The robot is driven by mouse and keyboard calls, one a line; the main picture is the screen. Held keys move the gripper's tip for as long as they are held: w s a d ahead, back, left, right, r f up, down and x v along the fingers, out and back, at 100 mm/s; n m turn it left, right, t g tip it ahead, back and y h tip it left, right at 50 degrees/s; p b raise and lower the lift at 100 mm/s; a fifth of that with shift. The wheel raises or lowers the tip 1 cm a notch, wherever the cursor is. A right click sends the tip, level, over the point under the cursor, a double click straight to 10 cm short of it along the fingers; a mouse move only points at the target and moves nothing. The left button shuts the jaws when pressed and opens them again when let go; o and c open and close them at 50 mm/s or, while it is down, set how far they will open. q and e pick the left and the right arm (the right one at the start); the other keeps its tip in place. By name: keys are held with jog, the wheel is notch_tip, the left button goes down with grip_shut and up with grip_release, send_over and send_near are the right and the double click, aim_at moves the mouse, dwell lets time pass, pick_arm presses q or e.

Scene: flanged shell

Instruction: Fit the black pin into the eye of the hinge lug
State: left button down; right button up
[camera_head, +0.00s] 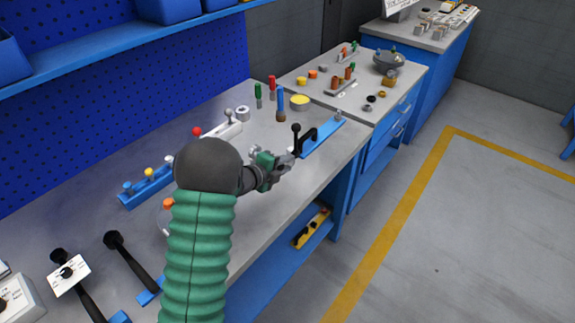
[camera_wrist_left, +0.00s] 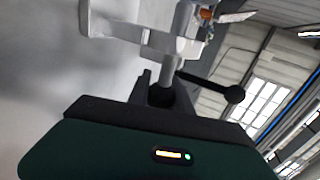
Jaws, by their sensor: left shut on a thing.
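My left gripper (camera_head: 290,160) is shut over the right part of the bench, close to its front edge. A black pin with a ball head (camera_head: 296,140) stands up at its fingertips. In the left wrist view the black rod and ball (camera_wrist_left: 215,86) stick out to the right of the jaws (camera_wrist_left: 160,92), which close on a dark part. A pale grey fixture (camera_wrist_left: 130,18) with a grey post (camera_wrist_left: 178,38) lies beyond the jaws; I cannot tell whether this is the hinge lug. The eye is not clearly visible. My right gripper is not in view.
A blue bar with a black handle (camera_head: 320,137) lies just right of my gripper. Green, red and blue-handled upright tools (camera_head: 281,100) stand behind it. A blue rack (camera_head: 148,187) with knobs is on the left. A second bench (camera_head: 360,95) holds small parts.

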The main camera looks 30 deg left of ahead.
pick_arm(q)
jog(key=shift+w+a, duration=0.1)
jog(key=shift+a, duration=1.65)
jog(key=c, duration=1.1)
grip_release()
jog(key=v, duration=0.7)
jog(key=shift+s+p, duration=0.25)
jog(key=shift+p, duration=0.15)
jog(key=shift+w, duration=0.1)
